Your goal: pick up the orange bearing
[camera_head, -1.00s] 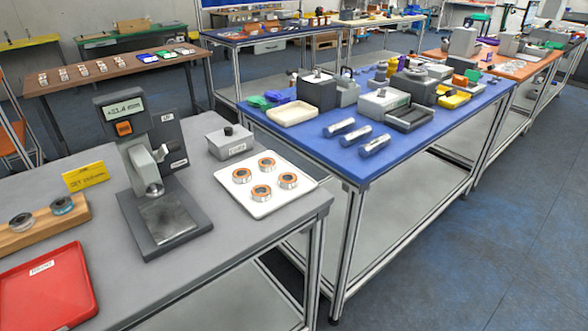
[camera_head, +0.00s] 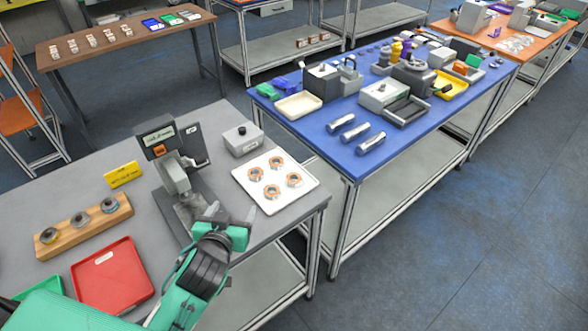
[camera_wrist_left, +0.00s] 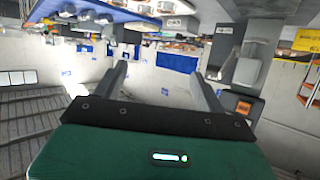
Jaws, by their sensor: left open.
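Several bearings with orange faces (camera_head: 277,162) lie on a white square tray (camera_head: 308,190) on the grey table. I cannot tell one as more orange than the others. My left gripper (camera_head: 232,211) is open and empty. It is in front of the white tray and to its left in the head view, apart from the bearings. Its two fingers also show spread in the left wrist view (camera_wrist_left: 159,78), with nothing between them. I cannot make out the bearings there. My right gripper is not in view.
A measuring gauge (camera_head: 158,138) stands just beyond my left gripper. A grey box (camera_head: 243,142) sits behind the tray. A wooden rack (camera_head: 65,232) with ring-shaped parts, a red tray (camera_head: 112,275) and a yellow sign (camera_head: 123,174) are at the left. A blue table (camera_head: 350,165) stands right.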

